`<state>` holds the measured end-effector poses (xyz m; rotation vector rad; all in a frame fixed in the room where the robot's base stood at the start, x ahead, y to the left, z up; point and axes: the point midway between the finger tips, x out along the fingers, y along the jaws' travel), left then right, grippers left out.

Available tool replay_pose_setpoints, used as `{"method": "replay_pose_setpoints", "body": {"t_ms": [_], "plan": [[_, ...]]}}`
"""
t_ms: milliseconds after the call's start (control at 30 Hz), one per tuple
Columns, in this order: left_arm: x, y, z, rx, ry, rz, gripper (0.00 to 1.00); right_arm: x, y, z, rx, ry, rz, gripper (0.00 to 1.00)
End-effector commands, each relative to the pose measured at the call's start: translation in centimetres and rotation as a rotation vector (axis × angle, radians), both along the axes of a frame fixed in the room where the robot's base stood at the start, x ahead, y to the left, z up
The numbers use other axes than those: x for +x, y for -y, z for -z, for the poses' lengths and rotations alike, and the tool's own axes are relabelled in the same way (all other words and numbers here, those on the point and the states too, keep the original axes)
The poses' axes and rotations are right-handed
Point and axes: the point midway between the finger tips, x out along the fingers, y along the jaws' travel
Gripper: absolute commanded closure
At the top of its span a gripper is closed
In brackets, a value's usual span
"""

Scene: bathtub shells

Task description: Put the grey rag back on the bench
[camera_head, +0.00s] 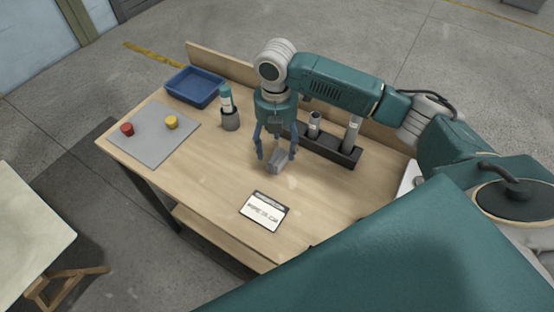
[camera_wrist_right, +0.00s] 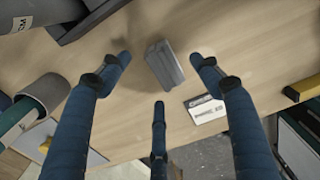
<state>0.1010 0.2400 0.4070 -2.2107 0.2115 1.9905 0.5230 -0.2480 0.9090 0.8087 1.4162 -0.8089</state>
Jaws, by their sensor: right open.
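The grey rag (camera_head: 277,162) is a small folded, block-like bundle near the middle of the wooden bench (camera_head: 215,185). It also shows in the right wrist view (camera_wrist_right: 165,66), between the fingertips and a little beyond them. My right gripper (camera_head: 277,154) points down over the rag with its blue fingers spread on either side. In the right wrist view my right gripper (camera_wrist_right: 160,62) is open, with gaps between the fingers and the rag. The rag seems to rest on the bench top; its underside is hidden. My left gripper is in no view.
A black rack (camera_head: 318,147) with upright tubes stands close behind the gripper. A grey cup (camera_head: 230,120) holding a bottle, a blue tray (camera_head: 194,87) and a grey mat (camera_head: 155,138) with red and yellow pieces are to the left. A printed card (camera_head: 264,210) lies in front.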

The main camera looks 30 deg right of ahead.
Motion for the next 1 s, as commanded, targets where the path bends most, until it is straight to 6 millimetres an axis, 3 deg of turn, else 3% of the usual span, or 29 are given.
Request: {"method": "replay_pose_setpoints", "body": {"t_ms": [400,667,900,1000], "plan": [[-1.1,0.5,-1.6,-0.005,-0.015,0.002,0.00,-0.1,-0.5,5.0,-0.002,-0.001,0.000,0.36],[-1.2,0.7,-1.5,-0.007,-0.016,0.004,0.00,-0.1,-0.5,5.4,-0.003,0.002,-0.001,0.36],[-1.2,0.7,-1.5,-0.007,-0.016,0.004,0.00,-0.1,-0.5,5.3,-0.002,0.001,-0.001,0.80],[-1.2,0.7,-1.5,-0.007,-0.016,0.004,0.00,-0.1,-0.5,5.3,-0.002,0.001,0.000,0.89]]}}
